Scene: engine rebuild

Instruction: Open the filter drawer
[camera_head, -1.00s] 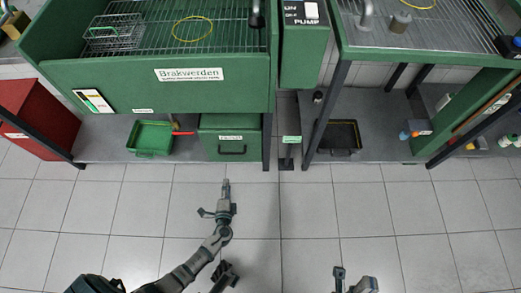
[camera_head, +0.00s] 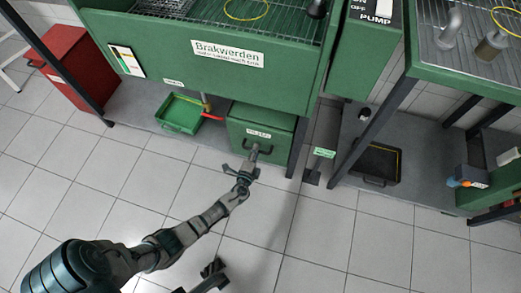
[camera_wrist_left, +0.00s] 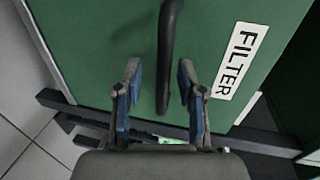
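The filter drawer (camera_head: 246,138) is a green box front with a white label and a dark bar handle, on the lower shelf under the green wash bench. It looks shut. In the left wrist view its green front (camera_wrist_left: 95,40), the FILTER label (camera_wrist_left: 240,60) and the black handle (camera_wrist_left: 167,40) show close up. My left gripper (camera_head: 254,153) is at the drawer front. In the wrist view my left gripper (camera_wrist_left: 159,72) is open, one blue-padded finger on each side of the handle, with gaps to both.
A green tray (camera_head: 180,113) is left of the drawer, with a red item between them. A bench leg (camera_head: 304,130) and a small pedal with a green label (camera_head: 324,153) are to the right. A black tray (camera_head: 380,163) lies farther right. The tiled floor in front is largely clear.

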